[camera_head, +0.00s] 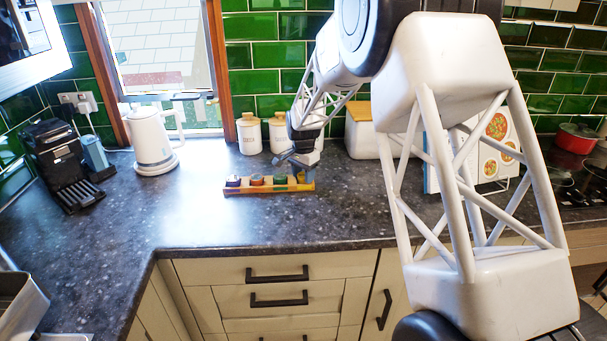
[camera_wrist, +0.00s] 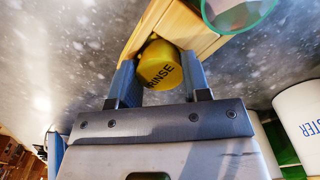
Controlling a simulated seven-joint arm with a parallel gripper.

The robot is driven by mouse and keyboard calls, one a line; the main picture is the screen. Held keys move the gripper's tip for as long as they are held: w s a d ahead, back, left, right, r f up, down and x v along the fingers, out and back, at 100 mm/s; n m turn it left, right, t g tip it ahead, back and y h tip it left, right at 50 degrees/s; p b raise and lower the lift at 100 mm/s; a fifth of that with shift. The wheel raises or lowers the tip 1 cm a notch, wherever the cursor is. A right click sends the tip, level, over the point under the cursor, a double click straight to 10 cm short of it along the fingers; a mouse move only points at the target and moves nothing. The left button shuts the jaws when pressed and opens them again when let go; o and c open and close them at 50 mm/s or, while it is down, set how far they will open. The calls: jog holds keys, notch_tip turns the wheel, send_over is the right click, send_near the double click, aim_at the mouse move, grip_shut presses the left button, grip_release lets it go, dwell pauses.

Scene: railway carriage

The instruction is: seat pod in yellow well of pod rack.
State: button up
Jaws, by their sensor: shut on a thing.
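The pod rack (camera_head: 262,190) is a long, low wooden block on the dark worktop in the head view, with a purple, an orange-red and a green-topped item along it. My gripper (camera_head: 298,176) is at its right end. In the wrist view my gripper (camera_wrist: 160,72) is shut on a yellow pod (camera_wrist: 160,64) marked "RINSE", with a finger on each side. The wooden rack (camera_wrist: 182,32) lies just beyond the pod, and a green-rimmed round item (camera_wrist: 238,12) is up to the right.
White canisters (camera_head: 249,134) with wooden lids stand close behind the rack. A white kettle (camera_head: 152,140) and black coffee machine (camera_head: 62,160) are at left. A white bin (camera_head: 362,135) is behind my arm. The worktop in front and left of the rack is clear.

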aim_at(303, 175)
jog(key=shift+f, duration=0.1)
jog(key=o, duration=1)
jog(key=shift+f, duration=0.15)
jog(key=shift+c, duration=0.2)
notch_tip(303, 175, up, 13)
dwell(0.6)
